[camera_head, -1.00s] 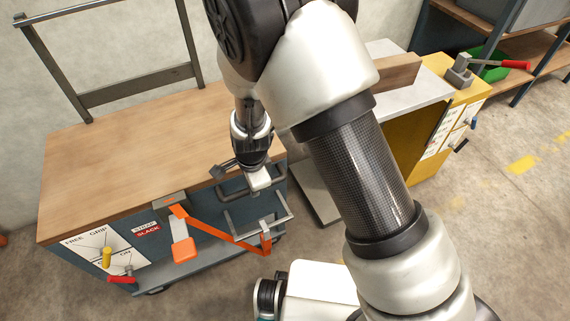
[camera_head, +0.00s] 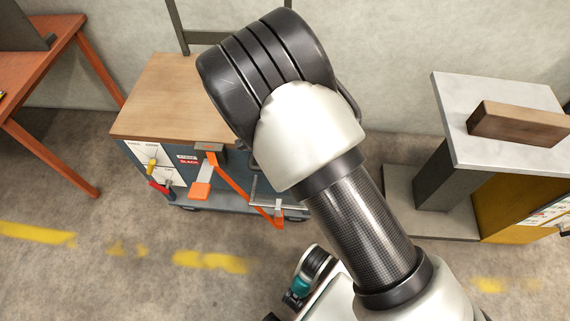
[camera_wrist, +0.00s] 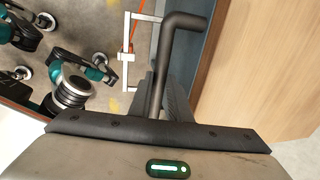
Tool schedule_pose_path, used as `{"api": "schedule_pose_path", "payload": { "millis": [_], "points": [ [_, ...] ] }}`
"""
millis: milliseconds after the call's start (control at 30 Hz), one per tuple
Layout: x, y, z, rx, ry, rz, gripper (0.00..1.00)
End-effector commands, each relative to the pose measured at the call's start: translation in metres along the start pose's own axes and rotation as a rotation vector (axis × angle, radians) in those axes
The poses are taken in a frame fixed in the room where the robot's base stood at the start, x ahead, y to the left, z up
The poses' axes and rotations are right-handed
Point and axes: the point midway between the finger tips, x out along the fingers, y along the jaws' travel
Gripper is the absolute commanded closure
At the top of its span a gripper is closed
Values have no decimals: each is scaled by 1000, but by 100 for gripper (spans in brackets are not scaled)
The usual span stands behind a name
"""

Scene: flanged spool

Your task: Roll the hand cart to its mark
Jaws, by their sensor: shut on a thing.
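The hand cart (camera_head: 160,95) has a wooden top, a blue-grey body and an upright frame at its back. My gripper (camera_wrist: 166,100) is shut on the cart's dark bar handle (camera_wrist: 167,58), beside the wooden top in the wrist view. In the head view my arm hides the gripper and the cart's right end. Worn yellow floor stripes (camera_head: 212,262) lie in front of the cart; I cannot tell which marking is its mark.
An orange-red table (camera_head: 45,150) stands left of the cart, with a floor gap between. A grey-topped stand (camera_head: 455,100) with a wooden block (camera_head: 515,124) and a yellow cabinet (camera_head: 500,210) is at the right. A wall runs behind. Open floor lies in front.

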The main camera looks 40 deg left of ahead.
Motion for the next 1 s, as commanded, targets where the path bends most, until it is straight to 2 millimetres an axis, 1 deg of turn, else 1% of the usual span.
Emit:
{"api": "schedule_pose_path", "payload": {
  "millis": [33,267,300,367,400,667,767,867,967,1000],
  "points": [
    [0,3,5,-3,-5,5,100],
    [0,3,6,-3,-8,4,100],
    [0,3,7,-3,-8,4,78],
    [0,2,6,-3,-8,3,68],
    [0,2,6,-2,-7,2,64],
    [0,1,4,-1,-5,0,64],
    [-6,0,4,-1,-5,-1,64],
    [-18,-1,4,-1,-5,-3,64],
    [-40,-1,4,-2,-7,-4,64],
    [-50,-1,5,-2,-7,-4,64]
  ]
}}
